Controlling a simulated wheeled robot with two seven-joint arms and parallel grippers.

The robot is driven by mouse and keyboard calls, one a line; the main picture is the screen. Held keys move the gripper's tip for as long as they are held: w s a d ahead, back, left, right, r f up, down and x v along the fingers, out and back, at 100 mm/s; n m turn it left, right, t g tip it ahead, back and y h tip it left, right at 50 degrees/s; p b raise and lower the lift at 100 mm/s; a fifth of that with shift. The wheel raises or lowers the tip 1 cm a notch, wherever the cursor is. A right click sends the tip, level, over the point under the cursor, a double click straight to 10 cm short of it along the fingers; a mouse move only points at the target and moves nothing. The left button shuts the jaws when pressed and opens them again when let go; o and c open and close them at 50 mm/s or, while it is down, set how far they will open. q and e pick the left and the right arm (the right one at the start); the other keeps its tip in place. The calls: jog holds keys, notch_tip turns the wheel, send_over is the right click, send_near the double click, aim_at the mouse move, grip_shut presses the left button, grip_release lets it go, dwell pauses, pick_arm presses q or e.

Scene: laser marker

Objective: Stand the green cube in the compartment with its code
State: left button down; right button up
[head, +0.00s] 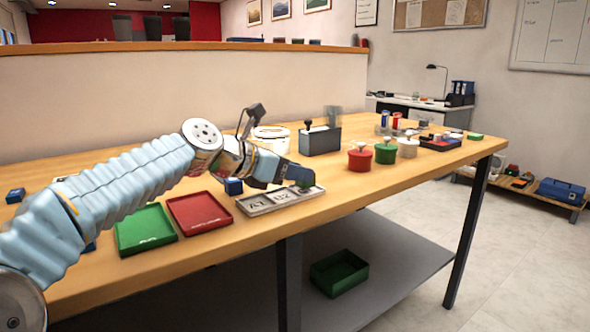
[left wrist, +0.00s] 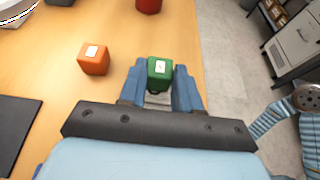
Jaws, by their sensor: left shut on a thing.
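My left gripper (head: 287,176) is shut on the green cube (head: 304,175), which is partly hidden by the fingers in the head view. In the left wrist view the green cube (left wrist: 159,70) sits between the two blue fingers of my left gripper (left wrist: 159,86), with a white label whose code is too small to read. My right gripper is not in view.
A red tray (head: 199,213) and a green tray (head: 145,230) lie left of the grey tray. A blue cube (head: 233,186) is behind it. An orange cube (left wrist: 95,59) stands beside my gripper. Red (head: 359,159), green (head: 385,153) and white (head: 407,148) lidded pots stand to the right.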

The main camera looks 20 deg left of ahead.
pick_arm(q)
jog(key=shift+f, duration=0.4)
dwell(1.3)
jog(key=c, duration=0.7)
grip_release()
jog(key=v, duration=1.4)
jog(key=shift+w, duration=0.1)
